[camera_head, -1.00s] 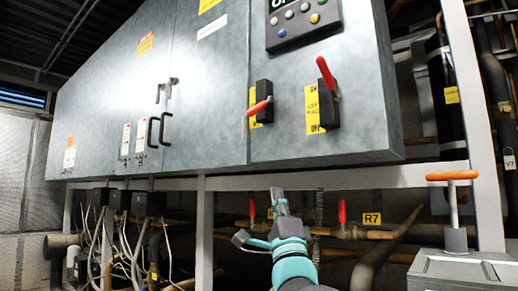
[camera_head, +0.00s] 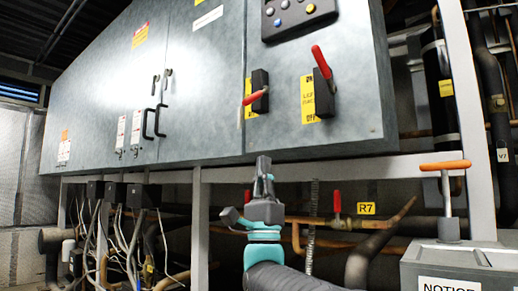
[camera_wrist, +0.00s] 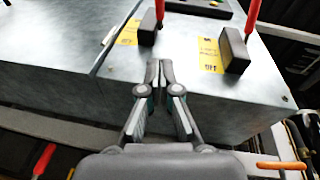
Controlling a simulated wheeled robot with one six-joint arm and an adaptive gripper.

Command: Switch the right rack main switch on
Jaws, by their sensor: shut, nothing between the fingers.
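Two black switches with red handles are on the grey cabinet front. The left switch (camera_head: 260,91) has its handle (camera_head: 255,97) slanting down to the left; it also shows in the wrist view (camera_wrist: 148,28). Its yellow label (camera_head: 248,98) is partly hidden. The right switch (camera_head: 323,94) has its handle (camera_head: 322,62) pointing up; it also shows in the wrist view (camera_wrist: 235,50). Its yellow label (camera_head: 308,99) seems to read "LEF… RAC…", with ON at the top and OFF at the bottom. My gripper (camera_head: 263,162) is shut and empty, below the switches and apart from them; the wrist view shows its fingers (camera_wrist: 160,72) together.
A button panel (camera_head: 296,14) is above the switches. A frame beam (camera_head: 345,168) runs under the cabinet, with pipes and a red valve handle (camera_head: 336,202) below. An orange T-handle (camera_head: 445,166) stands on a grey box (camera_head: 455,262) at right. Cabinet door handles (camera_head: 155,120) are at left.

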